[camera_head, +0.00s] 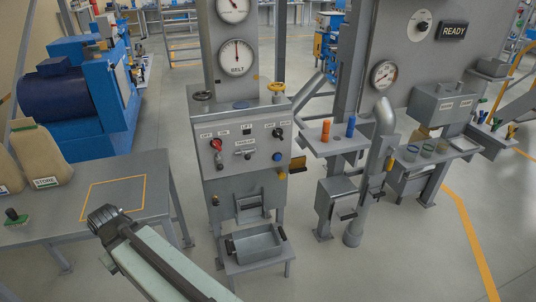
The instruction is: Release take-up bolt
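The grey control cabinet (243,185) stands at the centre, with a dial marked BELT (238,56) on the column above it. I cannot tell which part is the take-up bolt. My pale green arm reaches in from the bottom. My gripper (103,217) seems to be its dark end, above the left table and apart from the cabinet; its fingers are not distinguishable.
The left table (150,197) holds sacks (38,155) and a yellow-outlined square. A grey tray (256,243) stands on a low stand before the cabinet. At right are an upright pipe (380,150), a bench with cups, and a READY panel (454,31). Floor at lower right is clear.

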